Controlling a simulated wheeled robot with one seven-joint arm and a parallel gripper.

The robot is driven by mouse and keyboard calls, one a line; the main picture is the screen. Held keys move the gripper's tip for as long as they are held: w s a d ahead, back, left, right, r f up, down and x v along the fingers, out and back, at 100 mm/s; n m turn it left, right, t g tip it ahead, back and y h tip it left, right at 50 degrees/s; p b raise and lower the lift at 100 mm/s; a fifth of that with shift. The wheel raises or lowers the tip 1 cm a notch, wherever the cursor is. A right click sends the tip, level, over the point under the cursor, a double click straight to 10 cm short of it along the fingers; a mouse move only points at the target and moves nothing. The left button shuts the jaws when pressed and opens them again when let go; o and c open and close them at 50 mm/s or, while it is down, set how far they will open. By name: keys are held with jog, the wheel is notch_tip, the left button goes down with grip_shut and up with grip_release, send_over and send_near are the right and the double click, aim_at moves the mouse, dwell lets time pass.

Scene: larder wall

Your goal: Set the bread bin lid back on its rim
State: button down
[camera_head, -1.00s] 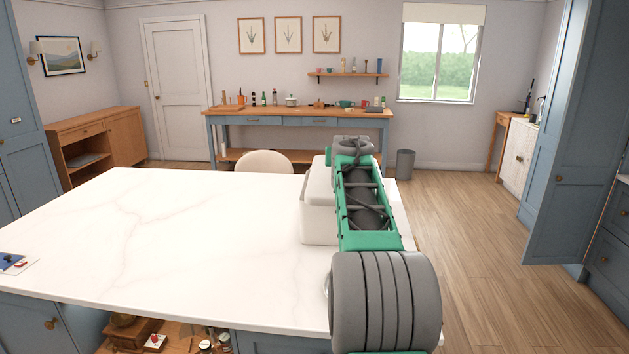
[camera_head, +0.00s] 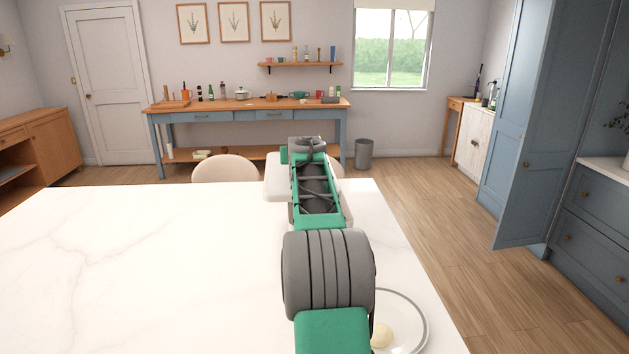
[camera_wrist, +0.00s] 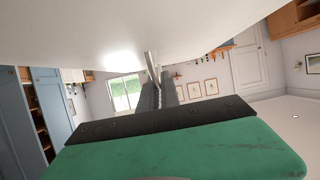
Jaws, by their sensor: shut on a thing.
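My gripper (camera_wrist: 154,82) shows in the wrist view with its dark fingers shut on a thin metal handle (camera_wrist: 151,64). A broad, smooth white surface, which looks like the bread bin lid (camera_wrist: 150,25), fills the top of that view close to the fingers. In the head view my arm covers the gripper. A white rounded shape, likely the lid (camera_head: 278,180), shows left of the arm near the counter's far edge. The bread bin and its rim cannot be made out clearly. Whether the lid touches anything is hidden.
The white marble counter (camera_head: 150,260) is bare to the left. A round clear-rimmed dish (camera_head: 424,322) with a pale yellow thing (camera_head: 381,336) sits right of my arm near the edge. A beige chair (camera_head: 224,168) stands beyond. The wooden floor (camera_head: 430,200) is open at right.

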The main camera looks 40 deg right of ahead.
jog(key=d, duration=0.1)
jog(key=d+p, duration=0.1)
jog(key=d+f, duration=0.1)
jog(key=d, duration=0.1)
jog(key=shift+w+d+p, duration=0.1)
jog(key=shift+w+p, duration=0.25)
jog(key=d+f, duration=0.1)
jog(key=f, duration=0.1)
jog(key=d+f+p, duration=0.1)
jog(key=d+f, duration=0.1)
jog(key=d+f+p, duration=0.1)
jog(key=f, duration=0.1)
jog(key=shift+w+d, duration=0.2)
jog(key=shift+w, duration=0.2)
jog(key=shift+f+b, duration=0.35)
jog(key=shift+f, duration=1.8)
jog(key=shift+f, duration=0.15)
jog(key=c, duration=1.6)
grip_release()
jog(key=shift+f, duration=0.1)
